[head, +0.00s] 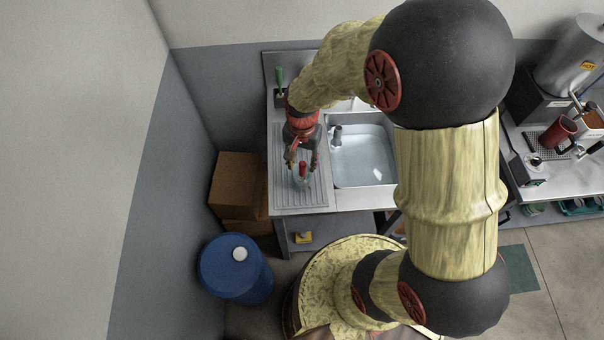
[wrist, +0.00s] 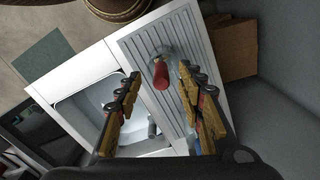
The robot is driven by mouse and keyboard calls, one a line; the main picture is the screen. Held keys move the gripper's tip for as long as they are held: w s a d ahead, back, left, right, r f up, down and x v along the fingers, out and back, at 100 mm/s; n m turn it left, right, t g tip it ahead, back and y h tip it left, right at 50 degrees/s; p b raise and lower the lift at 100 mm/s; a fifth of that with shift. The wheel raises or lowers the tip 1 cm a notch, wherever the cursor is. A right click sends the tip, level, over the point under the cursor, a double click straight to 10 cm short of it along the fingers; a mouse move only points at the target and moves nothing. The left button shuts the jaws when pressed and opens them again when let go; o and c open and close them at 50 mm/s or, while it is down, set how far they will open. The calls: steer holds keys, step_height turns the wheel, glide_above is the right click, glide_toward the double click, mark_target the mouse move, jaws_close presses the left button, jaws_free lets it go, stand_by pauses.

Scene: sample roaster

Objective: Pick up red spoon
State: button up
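The red spoon (wrist: 161,76) shows in the wrist view as a red handle pointing up toward the camera, over the ribbed drainboard. Its lower end seems to stand in a clear glass, which is hard to make out. In the head view the red handle (head: 302,168) shows just below my gripper (head: 302,160). In the wrist view my gripper (wrist: 160,88) is open, with one finger on each side of the handle. Neither finger appears to touch it.
The ribbed drainboard (head: 318,196) lies left of the sink basin (head: 362,165), where a grey object (head: 336,134) sits. A green-handled brush (head: 280,76) stands behind my gripper. Cardboard boxes (head: 236,182) and a blue barrel (head: 232,272) stand left of the counter.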

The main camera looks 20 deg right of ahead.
mark_target(303, 163)
steer(key=f, duration=0.3)
steer(key=shift+w+d+f, duration=0.2)
steer(key=shift+w+f, duration=0.15)
steer(key=shift+f, duration=0.5)
steer(key=shift+c, duration=0.2)
jaws_close()
